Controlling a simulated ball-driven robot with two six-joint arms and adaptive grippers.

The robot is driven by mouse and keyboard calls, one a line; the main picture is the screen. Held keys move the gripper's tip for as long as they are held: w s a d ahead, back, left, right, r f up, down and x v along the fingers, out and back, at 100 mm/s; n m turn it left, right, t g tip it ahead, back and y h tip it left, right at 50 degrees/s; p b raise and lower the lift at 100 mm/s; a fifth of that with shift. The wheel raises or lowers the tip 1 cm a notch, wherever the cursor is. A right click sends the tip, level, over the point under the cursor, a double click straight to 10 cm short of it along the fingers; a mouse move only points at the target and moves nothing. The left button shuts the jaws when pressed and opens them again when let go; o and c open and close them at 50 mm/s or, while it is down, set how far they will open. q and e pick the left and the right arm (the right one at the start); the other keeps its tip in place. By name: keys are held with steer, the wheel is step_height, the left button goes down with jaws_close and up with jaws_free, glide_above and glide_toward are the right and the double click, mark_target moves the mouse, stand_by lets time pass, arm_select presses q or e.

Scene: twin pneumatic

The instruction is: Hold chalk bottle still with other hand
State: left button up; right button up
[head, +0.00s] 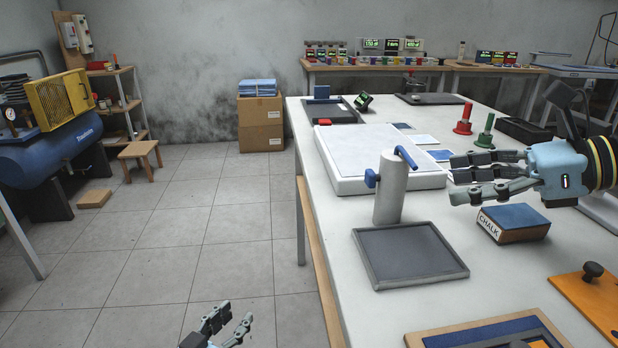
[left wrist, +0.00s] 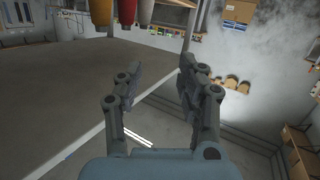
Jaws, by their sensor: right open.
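A white cylinder with a blue bent top and a blue side knob (head: 391,190), which looks like the chalk bottle, stands upright on the table behind a grey tray (head: 410,254). A box marked CHALK (head: 513,223) lies to its right, below my right gripper. My right gripper (head: 457,179) is open, its fingers pointing left toward the white cylinder with a gap between. My left gripper (head: 232,316) is low at the bottom edge, off the table's left side. In the left wrist view it (left wrist: 158,76) is open and empty.
A white slab (head: 375,150) lies behind the cylinder. Red (head: 463,120) and green (head: 486,130) cone-like pieces stand behind my right gripper. An orange board with a black knob (head: 593,292) and a framed blue panel (head: 490,332) lie in front. The table's left edge is near my left gripper.

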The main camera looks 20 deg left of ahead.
mark_target(393, 191)
arm_select(q)
steer(key=w+d+r+m+t+h, duration=0.1)
steer(key=w+d+r+m+h, duration=0.15)
steer(key=r, duration=0.45)
steer(key=w+d+r+m+t+h, duration=0.1)
steer(key=w+d+r+h, duration=0.25)
steer(key=r, duration=0.25)
steer(key=w+d+r+m+t+h, duration=0.1)
steer(key=w+d+r+m+h, duration=0.15)
steer(key=r, duration=0.45)
steer(key=s+d+r+m+g+h, duration=0.2)
steer(key=d+r+m+g+h, duration=0.3)
steer(key=r+g, duration=0.3)
steer(key=s+d+r+m+g+h, duration=0.2)
steer(key=s+d+r+m+g, duration=0.1)
steer(key=d+r+m+g, duration=0.4)
arm_select(e)
steer(key=shift+a+f, duration=0.1)
steer(key=shift+a, duration=0.05)
arm_select(q)
steer(key=a+r+n+y, duration=0.3)
steer(key=a+y, duration=0.3)
steer(key=y, duration=0.2)
steer(key=shift+w+n, duration=0.45)
steer(key=shift+n, duration=0.35)
arm_select(e)
steer(key=x, duration=1)
steer(key=shift+a, duration=0.3)
arm_select(q)
steer(key=shift+r, duration=0.1)
